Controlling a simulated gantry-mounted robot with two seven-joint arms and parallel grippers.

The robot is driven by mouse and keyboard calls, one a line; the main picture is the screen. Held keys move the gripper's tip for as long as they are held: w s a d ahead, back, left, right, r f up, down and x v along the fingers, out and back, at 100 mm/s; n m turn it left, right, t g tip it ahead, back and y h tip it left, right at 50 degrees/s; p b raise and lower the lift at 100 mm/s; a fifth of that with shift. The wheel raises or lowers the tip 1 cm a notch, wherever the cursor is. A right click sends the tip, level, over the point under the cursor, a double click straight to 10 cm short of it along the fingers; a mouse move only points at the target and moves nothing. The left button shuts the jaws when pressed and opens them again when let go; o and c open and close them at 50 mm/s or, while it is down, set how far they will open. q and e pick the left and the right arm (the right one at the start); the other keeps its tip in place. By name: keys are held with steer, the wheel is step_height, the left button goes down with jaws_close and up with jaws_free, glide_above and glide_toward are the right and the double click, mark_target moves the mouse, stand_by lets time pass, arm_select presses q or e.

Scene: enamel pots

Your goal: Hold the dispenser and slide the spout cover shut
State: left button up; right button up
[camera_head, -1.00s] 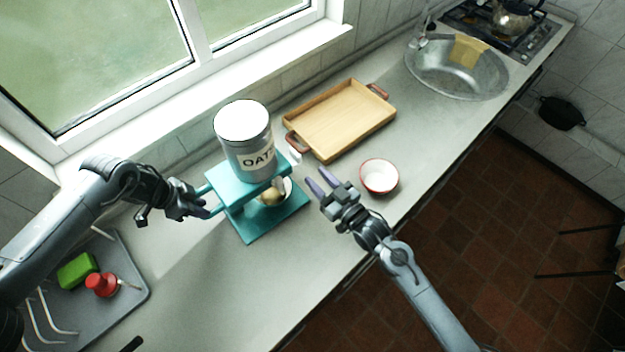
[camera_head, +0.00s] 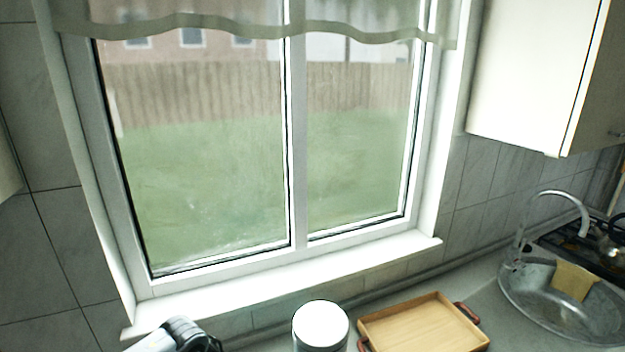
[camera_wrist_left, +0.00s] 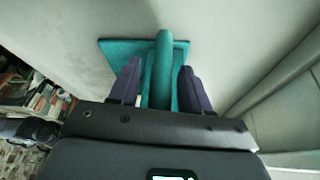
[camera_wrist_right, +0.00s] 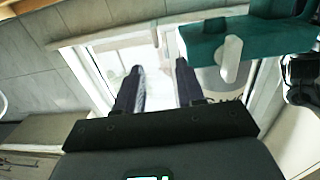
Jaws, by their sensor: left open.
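The dispenser shows in the head view only as the pale lid and upper body of its canister (camera_head: 321,326) at the bottom edge. In the left wrist view, its teal handle bar (camera_wrist_left: 163,70) runs between the spread fingers of my left gripper (camera_wrist_left: 157,80), with a gap on each side. In the right wrist view, the teal frame (camera_wrist_right: 270,40) and part of the canister (camera_wrist_right: 213,84) are at the upper right. A pale tab (camera_wrist_right: 232,55) stands out against the frame. It may be the spout cover. My right gripper (camera_wrist_right: 160,72) is open and empty, to the left of this tab.
A wooden tray (camera_head: 425,325) with reddish handles lies right of the canister. A steel sink (camera_head: 550,310) with a yellow cloth (camera_head: 574,281) is farther right. The window (camera_head: 265,160) and its sill are behind. A wall cupboard (camera_head: 540,70) hangs at the upper right.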

arm_select(q)
steer(key=shift+r, duration=0.1)
step_height(320, 180, up, 7)
steer(key=p, duration=0.6)
stand_by(0.3)
steer(key=o, duration=0.6)
steer(key=shift+c, duration=0.2)
